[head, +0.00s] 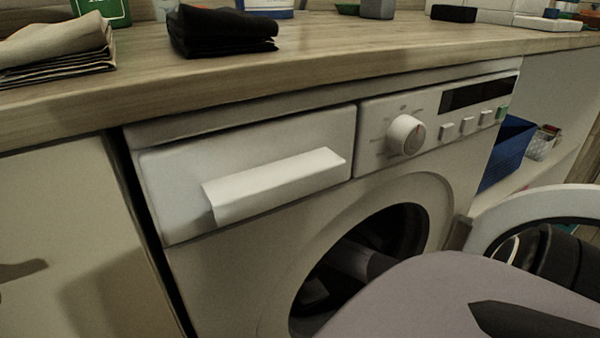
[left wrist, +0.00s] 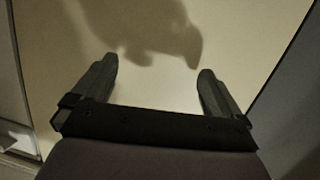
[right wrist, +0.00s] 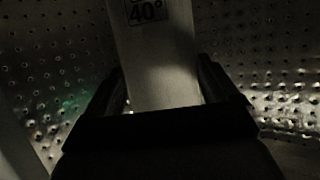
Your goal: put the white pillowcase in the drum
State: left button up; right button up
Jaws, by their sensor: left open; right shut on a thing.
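The white pillowcase (right wrist: 160,45) is between the fingers of my right gripper (right wrist: 163,85) in the right wrist view. It hangs as a pale flat strip with a dark "40°" mark. The perforated metal wall of the drum (right wrist: 60,75) surrounds it, so my right gripper is inside the drum. In the head view the drum opening (head: 408,225) is dark and partly hidden by my arm; a pale grey shape inside is unclear. My left gripper (left wrist: 155,72) is open and empty, facing a plain pale panel.
The round door (head: 530,205) stands open at the right. Above the opening are the detergent drawer (head: 170,185) and dial (head: 405,135). Folded dark cloth (head: 220,32) and beige cloth (head: 60,55) lie on the wooden counter (head: 330,50). A blue basket (head: 505,150) is at the right.

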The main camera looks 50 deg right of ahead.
pick_arm(q)
jog(key=shift+d, duration=0.3)
pick_arm(e)
jog(key=shift+f, duration=0.65)
pick_arm(q)
jog(key=shift+b, duration=0.3)
pick_arm(e)
jog(key=shift+f, duration=0.1)
